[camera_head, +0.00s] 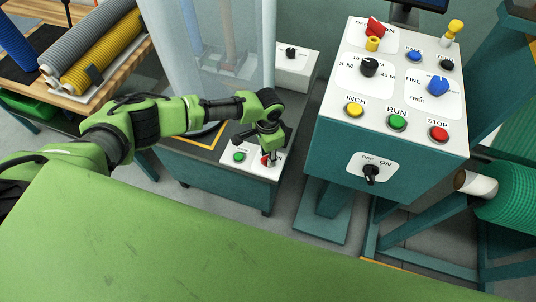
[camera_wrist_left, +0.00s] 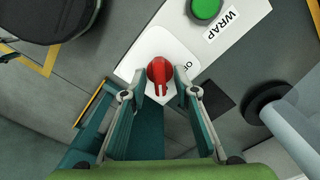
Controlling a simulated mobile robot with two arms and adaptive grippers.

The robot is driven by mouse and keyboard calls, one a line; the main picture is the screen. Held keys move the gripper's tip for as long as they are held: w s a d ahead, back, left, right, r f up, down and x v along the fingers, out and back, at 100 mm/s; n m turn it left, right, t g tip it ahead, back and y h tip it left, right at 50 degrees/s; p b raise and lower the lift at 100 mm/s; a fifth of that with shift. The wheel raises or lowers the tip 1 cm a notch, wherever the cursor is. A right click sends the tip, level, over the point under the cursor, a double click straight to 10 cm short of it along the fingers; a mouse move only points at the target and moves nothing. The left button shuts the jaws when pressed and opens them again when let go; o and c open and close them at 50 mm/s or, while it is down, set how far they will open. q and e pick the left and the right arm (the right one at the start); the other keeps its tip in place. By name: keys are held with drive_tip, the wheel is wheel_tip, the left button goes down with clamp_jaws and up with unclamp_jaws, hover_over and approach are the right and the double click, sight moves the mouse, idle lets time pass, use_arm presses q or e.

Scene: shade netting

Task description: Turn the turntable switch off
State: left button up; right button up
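A red switch knob (camera_wrist_left: 158,72) sits on a white plate on the small white panel (camera_wrist_left: 225,45), beside a green button (camera_wrist_left: 206,8) labelled WRAP. Only part of the plate's lettering shows. In the head view the panel (camera_head: 235,165) is on the front of the low turntable base (camera_head: 215,178), and the red knob (camera_head: 265,160) is partly hidden by my left gripper. My left gripper (camera_head: 269,153) points down over the knob. In the left wrist view its fingers (camera_wrist_left: 161,86) are apart, one on each side of the knob, with small gaps visible. My right gripper is not in view.
A teal control box (camera_head: 390,95) with several knobs and buttons stands to the right. A translucent wrapped column (camera_head: 215,55) rises behind the gripper. A table with rolls (camera_head: 95,50) is at the far left. A broad green surface (camera_head: 130,240) fills the foreground.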

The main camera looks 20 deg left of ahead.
use_arm(q)
clamp_jaws()
drive_tip(key=shift+r, duration=0.1)
drive_tip(key=n+p, duration=0.3)
drive_tip(key=shift+s+d+r, duration=0.1)
drive_tip(key=n+p, duration=0.3)
drive_tip(key=n, duration=0.2)
drive_tip(key=shift+p, duration=0.3)
drive_tip(key=n+p, duration=0.3)
drive_tip(key=n, duration=0.2)
drive_tip(key=shift+n+p, duration=0.7)
drive_tip(key=shift+n, duration=1.7)
